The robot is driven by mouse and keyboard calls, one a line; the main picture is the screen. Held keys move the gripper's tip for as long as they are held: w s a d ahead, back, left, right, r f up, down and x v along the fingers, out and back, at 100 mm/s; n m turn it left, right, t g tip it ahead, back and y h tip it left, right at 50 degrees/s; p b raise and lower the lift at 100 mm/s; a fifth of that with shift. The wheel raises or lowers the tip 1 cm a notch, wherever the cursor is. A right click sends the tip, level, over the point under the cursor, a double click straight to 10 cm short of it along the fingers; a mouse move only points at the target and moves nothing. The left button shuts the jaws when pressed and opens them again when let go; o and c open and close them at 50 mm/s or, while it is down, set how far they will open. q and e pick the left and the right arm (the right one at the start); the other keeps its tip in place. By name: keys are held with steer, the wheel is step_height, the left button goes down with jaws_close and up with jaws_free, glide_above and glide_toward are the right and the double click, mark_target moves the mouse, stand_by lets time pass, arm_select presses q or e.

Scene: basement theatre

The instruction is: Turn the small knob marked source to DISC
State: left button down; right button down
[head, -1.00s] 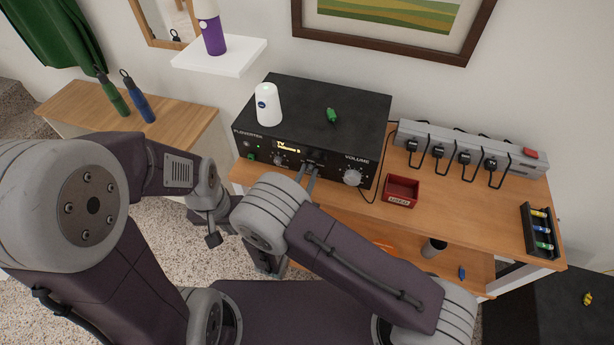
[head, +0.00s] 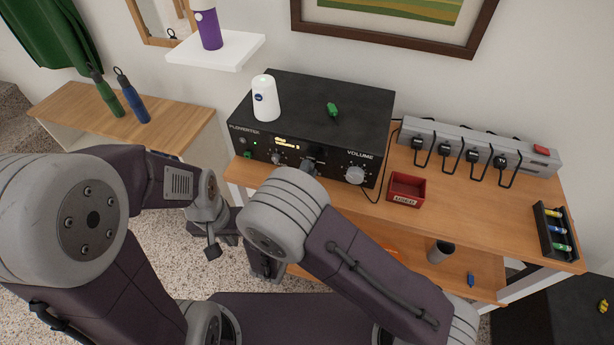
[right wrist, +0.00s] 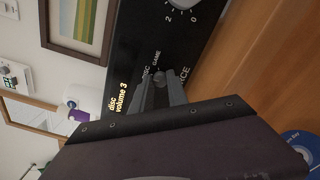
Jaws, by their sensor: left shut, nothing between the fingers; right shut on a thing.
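The black amplifier (head: 335,125) stands on the wooden bench, with a lit display on its front. In the right wrist view the display (right wrist: 118,98) reads "disc" and "volume 3". The small source knob (right wrist: 160,77) is there between the fingertips of my right gripper (right wrist: 161,84), which is shut on it. The labels DISC and GAME show around the knob, and "SOURCE" is partly covered by a finger. In the head view my right forearm hides most of that gripper. My left gripper (head: 266,270) is low in front of the bench, shut and empty, partly hidden.
The larger volume knob (head: 355,174) sits right of the source knob. A white cylinder (head: 265,100) and a green object (head: 332,110) lie on the amplifier. A red tray (head: 406,189) and a power strip (head: 480,146) with several plugs are to the right.

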arm_select(q)
steer(key=shift+f, duration=0.3)
arm_select(e)
steer(key=shift+m, duration=0.3)
arm_select(q)
steer(key=shift+w, duration=0.1)
arm_select(e)
steer(key=c, duration=1.3)
jaws_free()
steer(key=shift+w+a, duration=0.1)
